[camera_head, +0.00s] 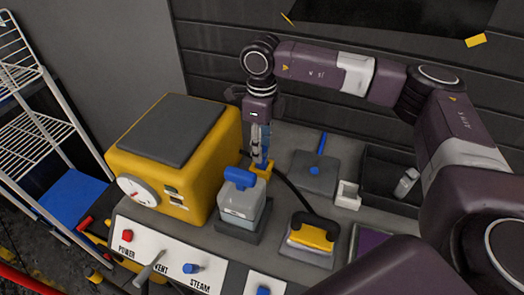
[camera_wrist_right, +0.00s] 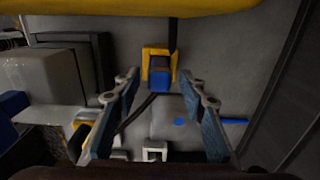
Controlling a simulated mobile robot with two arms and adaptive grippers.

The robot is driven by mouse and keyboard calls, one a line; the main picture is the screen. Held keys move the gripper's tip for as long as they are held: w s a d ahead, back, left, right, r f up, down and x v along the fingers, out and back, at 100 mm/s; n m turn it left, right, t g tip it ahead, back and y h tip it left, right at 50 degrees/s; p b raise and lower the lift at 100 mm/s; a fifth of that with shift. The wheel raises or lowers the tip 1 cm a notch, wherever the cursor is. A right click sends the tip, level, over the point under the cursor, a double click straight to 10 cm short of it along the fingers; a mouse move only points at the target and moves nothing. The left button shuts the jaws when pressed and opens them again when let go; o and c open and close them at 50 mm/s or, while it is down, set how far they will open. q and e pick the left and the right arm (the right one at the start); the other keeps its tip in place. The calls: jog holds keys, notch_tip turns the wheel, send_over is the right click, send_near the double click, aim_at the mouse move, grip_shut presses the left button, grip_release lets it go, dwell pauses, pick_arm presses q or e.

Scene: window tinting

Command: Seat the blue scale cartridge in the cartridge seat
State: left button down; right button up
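The blue scale cartridge (camera_wrist_right: 160,78) stands in or against the yellow cartridge seat (camera_wrist_right: 148,54); I cannot tell how deep it sits. The seat also shows in the head view as a small yellow piece (camera_head: 264,171) on the bench, behind the blue-capped bottle. My right gripper (camera_head: 260,155) points down just above the seat. In the wrist view its two blue-padded fingers (camera_wrist_right: 160,76) are apart, one on each side of the cartridge, with gaps showing between. In the head view the fingers partly hide the cartridge. My left gripper is not in view.
A yellow machine (camera_head: 185,150) stands left of the seat. A grey bottle with a blue cap (camera_head: 241,200) stands close in front. A yellow-handled tool (camera_head: 311,236), a blue-handled pad (camera_head: 315,175), a white bracket (camera_head: 347,194) and a dark tray (camera_head: 388,190) lie to the right.

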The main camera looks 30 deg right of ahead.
notch_tip(320, 180, up, 10)
jog(key=b, duration=0.2)
jog(key=shift+r+b, duration=0.15)
jog(key=shift+b, duration=0.2)
